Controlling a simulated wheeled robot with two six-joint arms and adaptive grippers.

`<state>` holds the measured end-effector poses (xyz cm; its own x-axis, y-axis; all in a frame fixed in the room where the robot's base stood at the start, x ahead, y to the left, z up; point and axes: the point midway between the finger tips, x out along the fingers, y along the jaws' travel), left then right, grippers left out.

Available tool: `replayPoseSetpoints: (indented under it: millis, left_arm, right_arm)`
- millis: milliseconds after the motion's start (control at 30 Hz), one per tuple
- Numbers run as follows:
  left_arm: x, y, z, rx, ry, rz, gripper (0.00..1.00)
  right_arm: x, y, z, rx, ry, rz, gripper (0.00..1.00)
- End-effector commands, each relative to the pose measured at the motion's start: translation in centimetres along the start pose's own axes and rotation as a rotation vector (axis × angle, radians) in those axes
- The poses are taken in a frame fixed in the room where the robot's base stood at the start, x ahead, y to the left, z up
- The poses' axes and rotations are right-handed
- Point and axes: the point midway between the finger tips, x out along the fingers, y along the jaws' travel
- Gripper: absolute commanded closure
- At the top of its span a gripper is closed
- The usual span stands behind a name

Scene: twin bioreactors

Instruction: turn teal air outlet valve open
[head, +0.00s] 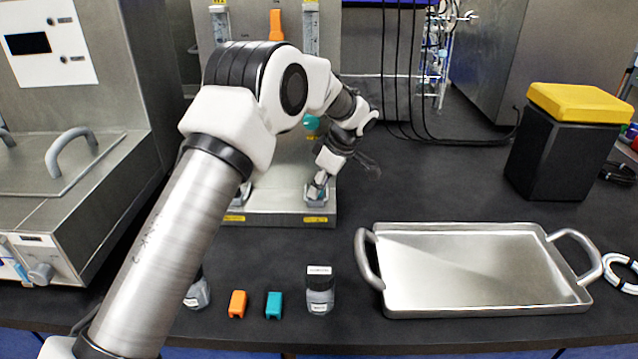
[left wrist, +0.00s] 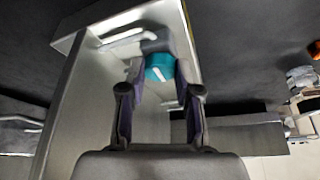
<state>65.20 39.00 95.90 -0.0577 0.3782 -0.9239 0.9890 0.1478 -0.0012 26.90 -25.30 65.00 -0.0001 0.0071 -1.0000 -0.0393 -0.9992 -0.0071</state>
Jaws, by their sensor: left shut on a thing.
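The teal valve knob (left wrist: 160,67) shows in the left wrist view, round with a white pointer mark, beside a grey block on a steel base. My left gripper (left wrist: 160,82) has a finger on each side of the knob and is shut on it. My right gripper is not in view.
Another teal part (head: 311,123) shows higher on the stand, partly behind my arm. In front lie an orange block (head: 237,304), a teal block (head: 274,305) and a labelled bottle (head: 320,291). A steel tray (head: 470,308) and a yellow-lidded black box (head: 560,160) stand to the right.

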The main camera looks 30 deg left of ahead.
Motion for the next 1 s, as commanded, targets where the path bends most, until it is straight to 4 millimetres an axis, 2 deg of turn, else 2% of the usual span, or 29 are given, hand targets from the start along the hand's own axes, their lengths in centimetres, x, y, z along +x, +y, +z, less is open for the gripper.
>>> replayPoseSetpoints:
  millis: [500, 533, 600, 867, 1000]
  left_arm:
    - [-0.06, 0.10, -0.03, -0.024, 0.000, -0.007, 1.00]
    - [-0.06, 0.10, -0.03, -0.024, 0.000, -0.007, 0.64]
    - [-0.06, 0.09, -0.03, -0.024, 0.000, -0.007, 0.42]
    - [-0.03, 0.07, -0.02, -0.023, 0.000, -0.008, 0.42]
    - [-0.96, 0.10, -0.02, -0.024, 0.000, -0.007, 0.42]
  right_arm:
    - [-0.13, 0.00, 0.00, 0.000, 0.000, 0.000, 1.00]
    - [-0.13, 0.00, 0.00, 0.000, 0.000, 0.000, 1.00]
    - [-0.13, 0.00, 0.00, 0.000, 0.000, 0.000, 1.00]
    - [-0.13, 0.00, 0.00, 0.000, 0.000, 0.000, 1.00]
    - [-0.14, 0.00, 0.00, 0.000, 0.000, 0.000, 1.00]
